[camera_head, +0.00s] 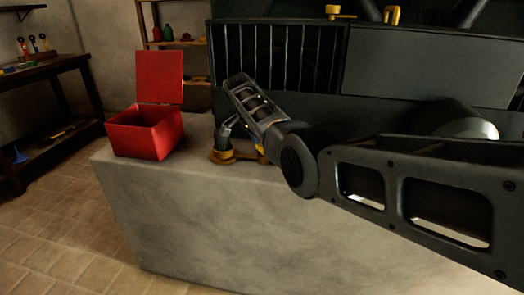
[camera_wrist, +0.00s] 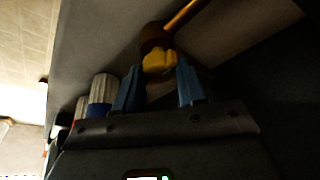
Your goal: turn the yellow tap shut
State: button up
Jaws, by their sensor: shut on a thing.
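The yellow tap (camera_wrist: 158,62) shows in the wrist view as a rounded yellow handle in front of a dark brown round part. My gripper (camera_wrist: 157,75) has its two blue fingers on either side of the handle and is shut on it. In the head view my arm reaches in from the right, and its end is down by orange-yellow fittings (camera_head: 222,157) on the grey block. There my arm hides much of the fittings, and the fingertips are hard to make out.
A red box (camera_head: 142,135) with its lid up stands left of the fittings on the grey block (camera_head: 215,215). A dark machine with a barred front (camera_head: 275,55) rises behind. A workbench (camera_head: 45,70) is at the far left. Tiled floor (camera_head: 70,230) lies clear in front of it.

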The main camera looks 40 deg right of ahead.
jog(key=shift+f+m+b, duration=0.1)
jog(key=shift+m+b, duration=0.4)
jog(key=shift+b, duration=0.1)
jog(key=o, duration=1)
jog(key=shift+p+v, duration=0.45)
jog(key=shift+v, duration=3.55)
jog(key=shift+w, duration=0.15)
